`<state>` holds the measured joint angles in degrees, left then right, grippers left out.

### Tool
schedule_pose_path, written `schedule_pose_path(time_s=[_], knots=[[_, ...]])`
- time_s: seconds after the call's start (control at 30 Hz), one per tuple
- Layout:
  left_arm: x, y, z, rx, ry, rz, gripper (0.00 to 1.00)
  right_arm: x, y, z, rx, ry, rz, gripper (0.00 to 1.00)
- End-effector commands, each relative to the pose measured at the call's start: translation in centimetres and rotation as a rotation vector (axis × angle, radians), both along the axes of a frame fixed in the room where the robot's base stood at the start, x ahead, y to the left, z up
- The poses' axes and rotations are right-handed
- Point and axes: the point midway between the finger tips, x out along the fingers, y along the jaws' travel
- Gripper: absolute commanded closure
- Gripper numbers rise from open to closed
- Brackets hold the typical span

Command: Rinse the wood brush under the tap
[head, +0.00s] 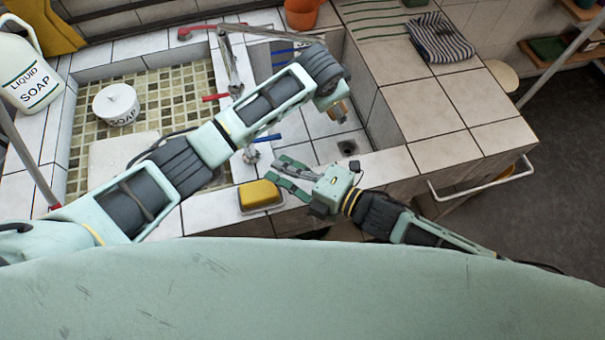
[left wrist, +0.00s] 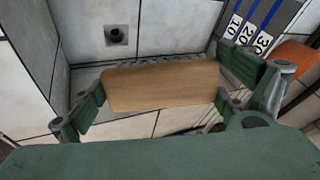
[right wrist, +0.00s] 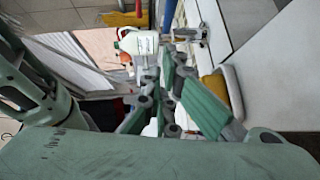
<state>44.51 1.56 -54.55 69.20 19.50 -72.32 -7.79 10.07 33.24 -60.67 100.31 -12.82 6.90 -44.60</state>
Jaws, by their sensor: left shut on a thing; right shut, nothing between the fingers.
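In the head view only a small brown part (head: 340,110) shows under my left wrist, over the right basin (head: 316,122); my arm hides the rest. The metal tap (head: 231,62) stands left of that basin, with a red handle (head: 215,97) and a blue handle (head: 268,138). No running water is visible. My right gripper (head: 283,173) is shut and empty at the sink's front edge.
A yellow sponge (head: 259,193) in a dish sits just left of my right gripper. A soap bottle (head: 35,75) and soap pot (head: 116,104) are at left. The drain (head: 347,147) is uncovered. The tiled counter (head: 440,110) at right is mostly clear, with a striped cloth (head: 440,38) behind.

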Motion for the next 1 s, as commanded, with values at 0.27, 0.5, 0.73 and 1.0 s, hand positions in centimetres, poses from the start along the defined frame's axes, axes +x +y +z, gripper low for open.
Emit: schedule_pose_path(time_s=[0.27,0.5,0.73,1.0], knots=[[0.0,0.0,0.1,-0.001,-0.001,0.0,0.31,3.6,2.2,-0.8,-0.001,-0.002,-0.001,1.0],[0.0,0.0,0.1,-0.001,-0.001,0.0,0.31,4.6,2.5,-1.1,-0.001,0.0,0.0,1.0],[0.0,0.0,0.1,-0.001,-0.001,0.0,0.31,4.6,2.5,-1.0,-0.001,0.0,0.0,1.0],[0.0,0.0,0.1,-0.001,-0.001,0.0,0.31,5.9,2.5,-1.2,-0.001,-0.001,-0.001,1.0]])
